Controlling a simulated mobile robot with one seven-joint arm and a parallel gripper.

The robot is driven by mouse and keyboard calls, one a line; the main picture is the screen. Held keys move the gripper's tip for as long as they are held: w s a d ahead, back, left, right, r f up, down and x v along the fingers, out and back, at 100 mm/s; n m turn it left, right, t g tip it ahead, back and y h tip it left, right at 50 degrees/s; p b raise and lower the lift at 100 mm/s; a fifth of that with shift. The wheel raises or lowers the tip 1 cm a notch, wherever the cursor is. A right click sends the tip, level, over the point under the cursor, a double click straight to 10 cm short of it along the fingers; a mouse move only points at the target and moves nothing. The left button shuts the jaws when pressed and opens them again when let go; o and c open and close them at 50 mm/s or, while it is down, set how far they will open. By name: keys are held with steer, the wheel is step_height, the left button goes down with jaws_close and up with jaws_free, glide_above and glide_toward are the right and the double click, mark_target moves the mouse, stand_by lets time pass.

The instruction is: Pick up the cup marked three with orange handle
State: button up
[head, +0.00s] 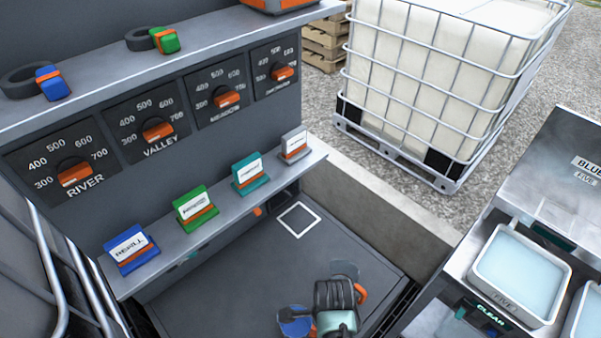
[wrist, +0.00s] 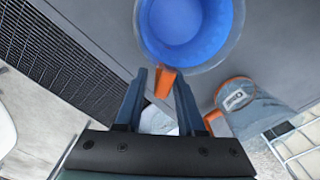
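In the wrist view a round clear-walled cup with blue contents (wrist: 188,25) is at the top, its orange handle (wrist: 165,80) pointing toward me. My gripper (wrist: 160,78) has its two fingers apart, one on each side of that handle, with a gap visible on the left. A second clear cup (wrist: 258,108) with an orange rim and a white label lies to the right; its label is too small to read surely. In the head view my gripper (head: 335,318) hides much of the blue cup (head: 295,322), and a grey cup (head: 345,270) shows beyond. No number three is readable.
The dark deck (head: 220,290) has free room to the left. A ledge holds several coloured tags (head: 195,207) below the dials. Basins (head: 518,275) of pale liquid stand at the right. A caged white tank (head: 430,80) is behind.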

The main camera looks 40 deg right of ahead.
jaws_close()
stand_by(1.2)
